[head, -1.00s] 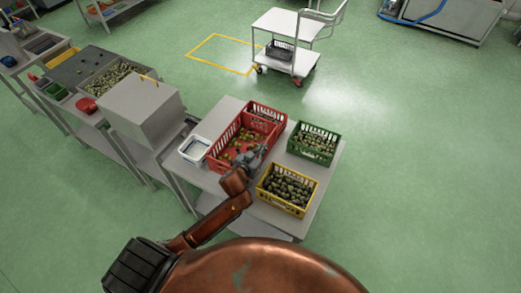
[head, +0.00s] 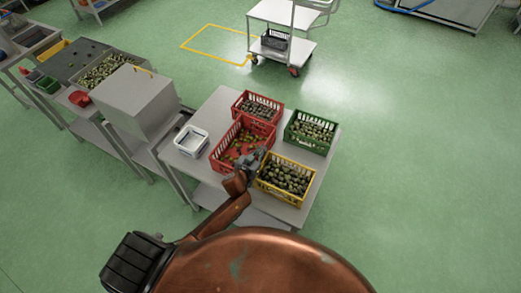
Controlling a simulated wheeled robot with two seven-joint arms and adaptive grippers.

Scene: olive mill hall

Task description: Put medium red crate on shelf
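Two red crates are on the metal table. The front, larger red crate (head: 216,157) is low-sided, with a few olives scattered on its floor. The smaller red crate (head: 240,108) stands behind it, filled with dark olives. I cannot tell from size alone which is the medium one. My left gripper (head: 252,160) is at the right wall of the front red crate, beside the yellow crate. Its fingertips are small and partly hidden, but it appears closed on that wall, since crate and gripper move together. My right gripper is out of view.
A yellow crate (head: 290,195) and a green crate (head: 306,145), both full of olives, share the table (head: 212,108). A white tub (head: 191,142) stands at its left. A wheeled trolley (head: 274,12) with shelves holds a dark crate (head: 274,40). The green floor between is clear.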

